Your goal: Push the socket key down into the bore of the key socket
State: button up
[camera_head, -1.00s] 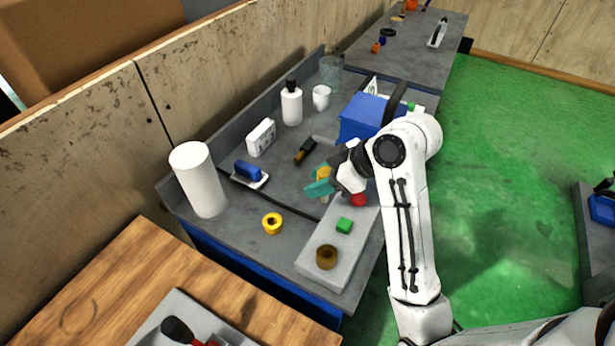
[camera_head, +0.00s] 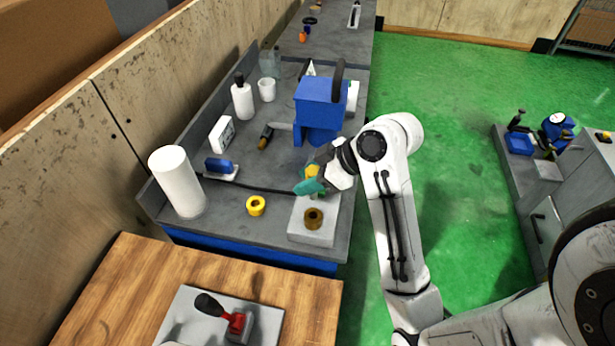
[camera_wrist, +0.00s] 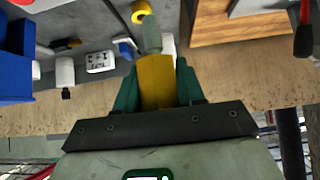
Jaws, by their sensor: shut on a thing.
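My gripper (camera_head: 309,183) has teal fingers shut on the socket key, a yellow body (camera_wrist: 156,82) with a grey-green tip (camera_wrist: 151,35) that points out beyond the fingers. In the head view only a bit of yellow (camera_head: 312,170) shows between the fingers. The key socket, a brown ring with a dark bore (camera_head: 313,218), stands on the front of a grey block (camera_head: 311,238). The gripper is behind and above the socket, and the key is apart from its bore. The wrist view does not show the socket.
A yellow ring (camera_head: 256,205) lies on the bench left of the block. A white cylinder (camera_head: 178,182) stands at the bench's left. A blue machine (camera_head: 319,104) rises behind my gripper. A wooden table (camera_head: 130,290) with a red-based tool (camera_head: 238,323) is in front.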

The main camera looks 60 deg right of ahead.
jog(key=b, duration=0.4)
send_over(309, 214)
jog(key=shift+a+f, duration=0.1)
jog(key=shift+f, duration=2.8)
jog(key=shift+p, duration=1)
jog(key=shift+f+b, duration=1.35)
jog(key=shift+f, duration=0.95)
jog(key=o, duration=1.2)
jog(key=shift+r, duration=0.1)
jog(key=v, duration=1)
jog(key=shift+s+r, duration=0.25)
jog(key=shift+s, duration=0.05)
